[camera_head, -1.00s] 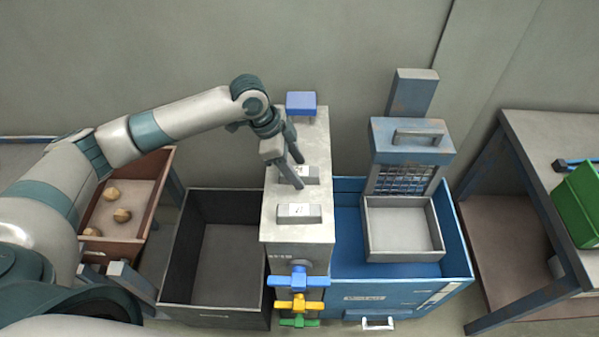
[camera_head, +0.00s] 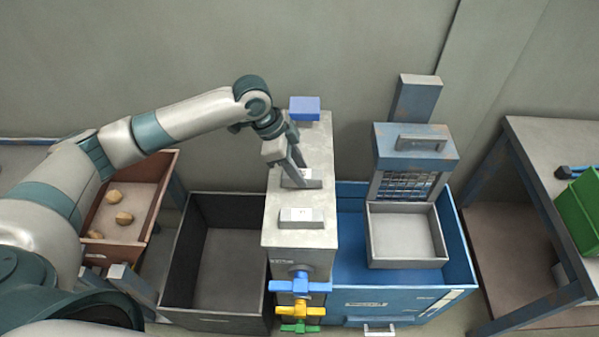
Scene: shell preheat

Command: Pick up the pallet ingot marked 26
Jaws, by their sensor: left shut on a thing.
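Two pale grey ingots lie on the top of a tall grey block (camera_head: 285,236). The front ingot (camera_head: 309,217) lies free, with a small white label whose number I cannot read. The rear ingot (camera_head: 312,184) is partly hidden by my left gripper (camera_head: 297,178). That gripper reaches down from above and is shut on the rear ingot, which appears to be still at the block's top. The mark on the rear ingot is too small and covered to read. My right gripper is not in view.
A blue block (camera_head: 304,108) stands behind the ingots. Blue, yellow and green valve handles (camera_head: 299,286) stick out of the block's front. An open dark bin (camera_head: 178,255) is to the left. A blue tub (camera_head: 458,270) with a grey tray (camera_head: 441,245) is to the right.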

